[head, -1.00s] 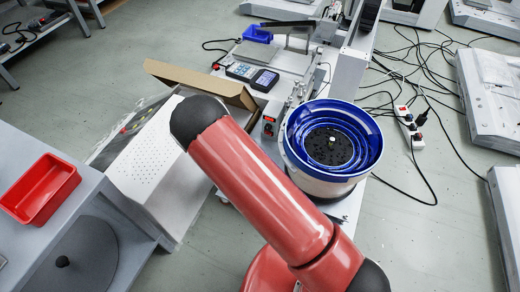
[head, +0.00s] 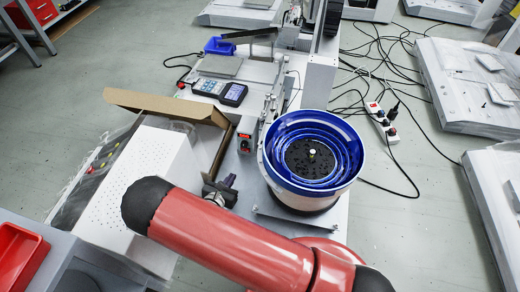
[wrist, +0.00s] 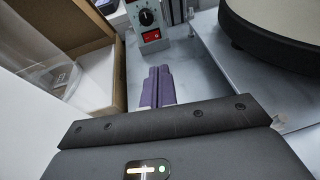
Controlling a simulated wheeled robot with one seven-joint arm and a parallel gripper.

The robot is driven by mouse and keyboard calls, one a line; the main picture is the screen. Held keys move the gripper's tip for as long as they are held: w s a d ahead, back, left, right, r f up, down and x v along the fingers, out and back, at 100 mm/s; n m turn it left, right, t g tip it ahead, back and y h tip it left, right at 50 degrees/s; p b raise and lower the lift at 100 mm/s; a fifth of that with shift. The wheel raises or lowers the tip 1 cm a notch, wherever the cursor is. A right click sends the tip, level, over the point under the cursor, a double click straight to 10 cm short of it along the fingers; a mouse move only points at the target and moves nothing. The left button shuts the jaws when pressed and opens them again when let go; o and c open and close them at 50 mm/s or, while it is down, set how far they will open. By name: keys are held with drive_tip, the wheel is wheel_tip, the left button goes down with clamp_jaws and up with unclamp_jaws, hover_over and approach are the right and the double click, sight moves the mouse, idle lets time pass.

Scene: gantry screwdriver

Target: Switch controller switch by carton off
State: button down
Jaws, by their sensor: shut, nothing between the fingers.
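The controller (head: 247,135) is a small grey box between the carton and the blue bowl feeder. In the wrist view the controller (wrist: 147,18) shows a black dial above a red rocker switch (wrist: 151,36). Which way the rocker is tipped is too small to tell. The open cardboard carton (head: 165,107) stands left of the controller; the carton also shows in the wrist view (wrist: 98,68). My gripper (head: 228,182) is in front of the controller, low over the table. In the wrist view its purple fingers (wrist: 157,70) are together, empty, pointing at the switch and apart from it.
The blue bowl feeder (head: 314,150) stands close on the right of the controller. A white perforated box (head: 130,190) is at the left. A handheld meter (head: 220,90) lies behind. Bare table shows between my fingers and the controller.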

sight(248, 151)
drive_tip(key=shift+a, duration=0.15)
drive_tip(key=shift+w+d+f, duration=0.2)
drive_tip(key=shift+w+f, duration=0.05)
drive_tip(key=shift+w, duration=0.15)
drive_tip(key=x, duration=0.4)
drive_tip(key=b+x, duration=0.1)
drive_tip(key=x, duration=0.3)
drive_tip(key=r+b+x, duration=0.1)
drive_tip(key=x, duration=0.3)
drive_tip(key=shift+w+a, duration=0.1)
drive_tip(key=shift+w, duration=0.45)
drive_tip(key=shift+w+d, duration=0.25)
drive_tip(key=shift+d, duration=0.05)
